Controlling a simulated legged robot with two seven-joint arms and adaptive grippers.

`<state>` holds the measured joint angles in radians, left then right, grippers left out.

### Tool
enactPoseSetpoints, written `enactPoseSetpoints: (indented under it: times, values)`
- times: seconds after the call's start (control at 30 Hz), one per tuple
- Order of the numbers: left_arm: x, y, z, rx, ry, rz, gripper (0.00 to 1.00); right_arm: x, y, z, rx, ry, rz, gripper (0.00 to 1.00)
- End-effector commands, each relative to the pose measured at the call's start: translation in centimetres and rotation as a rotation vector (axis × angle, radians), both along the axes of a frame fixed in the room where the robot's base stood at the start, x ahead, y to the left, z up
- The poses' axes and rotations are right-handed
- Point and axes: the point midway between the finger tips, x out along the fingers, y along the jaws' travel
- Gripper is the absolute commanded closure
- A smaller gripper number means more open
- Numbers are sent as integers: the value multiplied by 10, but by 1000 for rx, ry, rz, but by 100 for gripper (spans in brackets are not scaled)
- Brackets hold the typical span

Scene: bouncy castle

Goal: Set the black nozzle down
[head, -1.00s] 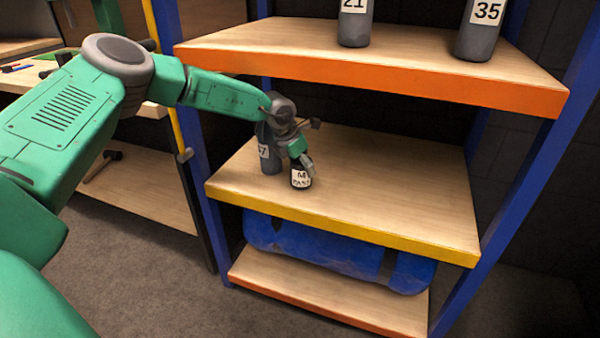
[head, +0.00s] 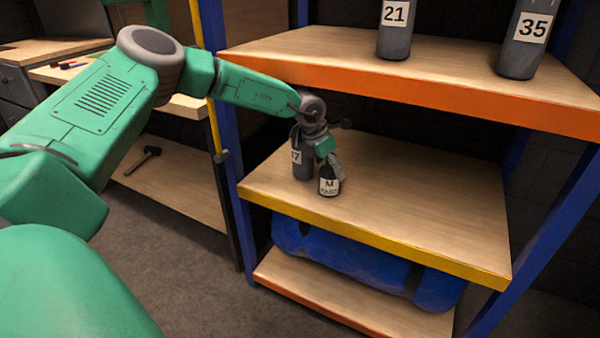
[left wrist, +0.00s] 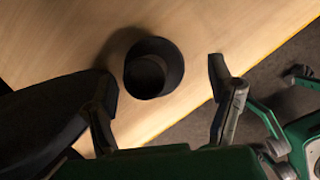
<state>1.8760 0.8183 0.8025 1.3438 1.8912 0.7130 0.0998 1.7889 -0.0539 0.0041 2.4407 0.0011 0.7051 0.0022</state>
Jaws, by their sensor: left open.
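The black nozzle (head: 329,186), with a white label marked "M", stands upright on the middle, yellow-edged shelf (head: 420,204) near its left front. My left gripper (head: 331,171) is just above and behind it, partly hiding its top. In the left wrist view the nozzle (left wrist: 153,68) is a dark round piece with a hollow top, resting on the wood. The fingers of my left gripper (left wrist: 162,80) are spread apart on either side, with visible gaps to it. My right gripper is not in view.
A grey bottle (head: 301,166), its label ending in 7, stands close beside the nozzle, partly behind my gripper. Bottles 21 (head: 395,35) and 35 (head: 523,45) stand on the upper, orange-edged shelf (head: 420,88). A blue roll (head: 360,265) lies below. The middle shelf's right side is clear.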

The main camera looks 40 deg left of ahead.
Motion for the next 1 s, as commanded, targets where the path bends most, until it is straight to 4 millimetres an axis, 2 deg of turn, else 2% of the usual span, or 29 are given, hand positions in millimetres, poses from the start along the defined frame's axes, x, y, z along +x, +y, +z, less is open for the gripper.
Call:
enactPoseSetpoints:
  times: [0.03,0.2,0.4,0.5,0.67,0.77,0.83,0.93,1.0]
  values:
    - [-4,2,18,-3,-4,1,24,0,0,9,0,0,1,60]
    - [-46,15,15,-3,1,1,24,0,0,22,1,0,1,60]
    - [-87,25,16,0,-2,0,24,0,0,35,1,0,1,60]
    - [-102,28,16,1,-1,1,24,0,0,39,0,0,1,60]
    - [-115,33,13,6,-1,-5,24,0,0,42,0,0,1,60]
    - [-123,22,2,58,15,-88,24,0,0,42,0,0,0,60]
    - [-134,3,-15,147,40,-230,24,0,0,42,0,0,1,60]
    - [-162,-34,-47,331,83,-561,24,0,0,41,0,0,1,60]
    - [-189,-60,-71,464,108,-851,24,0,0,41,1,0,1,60]
